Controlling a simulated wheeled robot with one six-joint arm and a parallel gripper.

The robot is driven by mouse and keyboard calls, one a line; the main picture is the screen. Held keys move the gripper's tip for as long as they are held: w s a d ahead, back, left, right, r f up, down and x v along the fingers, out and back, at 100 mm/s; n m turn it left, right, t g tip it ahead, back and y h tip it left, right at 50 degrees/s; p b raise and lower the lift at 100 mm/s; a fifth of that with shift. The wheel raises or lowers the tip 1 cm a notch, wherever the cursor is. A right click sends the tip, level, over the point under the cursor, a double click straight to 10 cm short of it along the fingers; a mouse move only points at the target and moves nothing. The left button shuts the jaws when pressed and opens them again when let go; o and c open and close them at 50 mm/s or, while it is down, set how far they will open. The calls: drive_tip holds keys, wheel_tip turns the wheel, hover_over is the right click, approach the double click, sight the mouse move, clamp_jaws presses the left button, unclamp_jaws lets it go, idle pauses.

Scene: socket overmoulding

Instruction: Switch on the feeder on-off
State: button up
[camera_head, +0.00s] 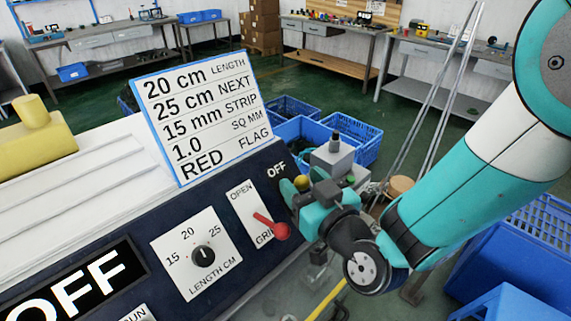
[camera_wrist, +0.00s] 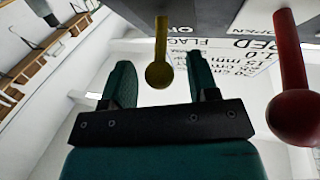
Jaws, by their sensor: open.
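A yellow ball-ended lever (camera_head: 302,183) stands out from the dark panel by a small OFF label (camera_head: 277,171); it is likely the feeder on-off. In the wrist view the yellow lever (camera_wrist: 160,72) lies between the two dark green fingers of my gripper (camera_wrist: 160,82), with a visible gap on each side. My gripper (camera_head: 303,186) is open at the right end of the panel. A large display (camera_head: 80,285) on the panel reads OFF. The lever's base is hidden by my gripper in the head view.
A red lever (camera_head: 272,227) on the OPEN/GRIP plate stands close beside my gripper; it also shows in the wrist view (camera_wrist: 292,105). A LENGTH CM dial (camera_head: 203,256) is left of it. A job sign (camera_head: 207,118) stands above the panel. Blue crates (camera_head: 350,138) lie beyond.

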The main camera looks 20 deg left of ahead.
drive_tip(key=shift+w+a, duration=0.2)
drive_tip(key=c, duration=0.9)
drive_tip(key=f+b, duration=0.1)
drive_tip(key=b, duration=0.3)
drive_tip(key=shift+b, duration=0.35)
drive_tip(key=b, duration=0.3)
drive_tip(key=t+y+b, duration=0.1)
drive_tip(key=b, duration=0.3)
drive_tip(key=shift+s+d+f+m+y, duration=0.15)
drive_tip(key=shift+d+f+m+y, duration=0.15)
drive_tip(key=shift+m, duration=0.1)
drive_tip(key=b, duration=0.2)
drive_tip(key=shift+d+r+t+b, duration=0.1)
drive_tip(key=shift+t+b, duration=0.2)
drive_tip(key=shift+b, duration=0.1)
drive_tip(key=shift+r+y, duration=0.2)
drive_tip(key=shift+y, duration=0.1)
